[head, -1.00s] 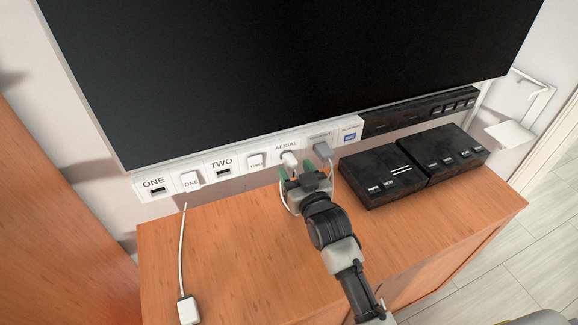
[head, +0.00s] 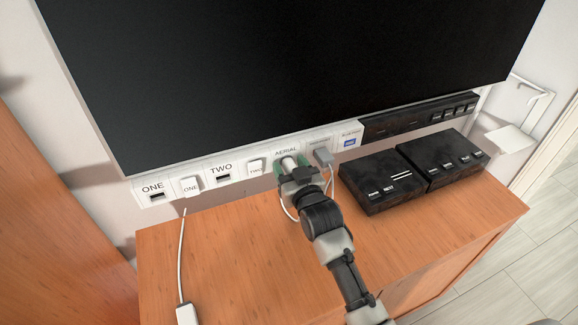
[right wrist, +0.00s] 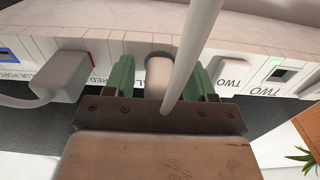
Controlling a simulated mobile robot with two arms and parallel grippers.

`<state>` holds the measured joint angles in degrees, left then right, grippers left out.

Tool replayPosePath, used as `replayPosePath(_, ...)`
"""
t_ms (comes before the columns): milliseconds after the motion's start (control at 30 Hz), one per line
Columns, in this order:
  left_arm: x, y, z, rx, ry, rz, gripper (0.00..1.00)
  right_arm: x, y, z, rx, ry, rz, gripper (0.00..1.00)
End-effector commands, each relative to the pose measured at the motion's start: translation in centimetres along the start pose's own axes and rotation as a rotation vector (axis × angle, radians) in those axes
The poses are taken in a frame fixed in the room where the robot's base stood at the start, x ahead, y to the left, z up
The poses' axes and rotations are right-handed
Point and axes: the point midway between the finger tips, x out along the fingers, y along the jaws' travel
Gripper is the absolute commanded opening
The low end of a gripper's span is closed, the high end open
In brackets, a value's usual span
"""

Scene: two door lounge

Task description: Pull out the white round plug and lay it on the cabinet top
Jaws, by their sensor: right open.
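The white round plug (head: 288,163) sits in the socket labelled AERIAL on the wall strip under the screen. In the right wrist view the plug (right wrist: 158,76) stands between two green finger pads, with a white cable crossing in front of it. My right gripper (head: 290,168) is open around the plug, with one finger on each side and gaps still visible. The cabinet top (head: 235,255) is wood and lies below the strip. My left gripper is not in view.
A grey plug (head: 323,157) with a cable sits close right of the gripper. White plugs ONE (head: 190,186) and TWO (head: 256,167) are to the left. Two black boxes (head: 382,181) (head: 443,155) occupy the cabinet's right. A white cable end (head: 187,314) lies front left; the middle left is clear.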

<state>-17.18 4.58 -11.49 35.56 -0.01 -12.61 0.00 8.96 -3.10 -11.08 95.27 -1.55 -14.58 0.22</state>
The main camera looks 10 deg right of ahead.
Motion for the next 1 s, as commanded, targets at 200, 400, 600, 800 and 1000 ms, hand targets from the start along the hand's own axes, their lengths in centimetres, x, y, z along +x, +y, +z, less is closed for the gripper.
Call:
replayPosePath(200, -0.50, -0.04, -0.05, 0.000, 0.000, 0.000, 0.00, -0.02, 0.00, -0.10, 0.000, 0.000, 0.000, 0.55)
replayPosePath(400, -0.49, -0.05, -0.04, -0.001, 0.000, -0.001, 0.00, -0.02, 0.01, 0.03, 0.000, 0.000, 0.000, 0.55)
replayPosePath(600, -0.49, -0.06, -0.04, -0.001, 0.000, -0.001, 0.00, -0.02, 0.01, 0.03, 0.000, 0.000, 0.000, 0.55)
replayPosePath(800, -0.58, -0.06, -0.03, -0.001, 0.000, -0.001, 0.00, -0.01, 0.01, -0.01, 0.000, 0.000, 0.000, 0.55)
replayPosePath(1000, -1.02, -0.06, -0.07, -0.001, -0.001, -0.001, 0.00, -0.02, 0.01, -0.03, 0.000, -0.002, 0.000, 0.55)
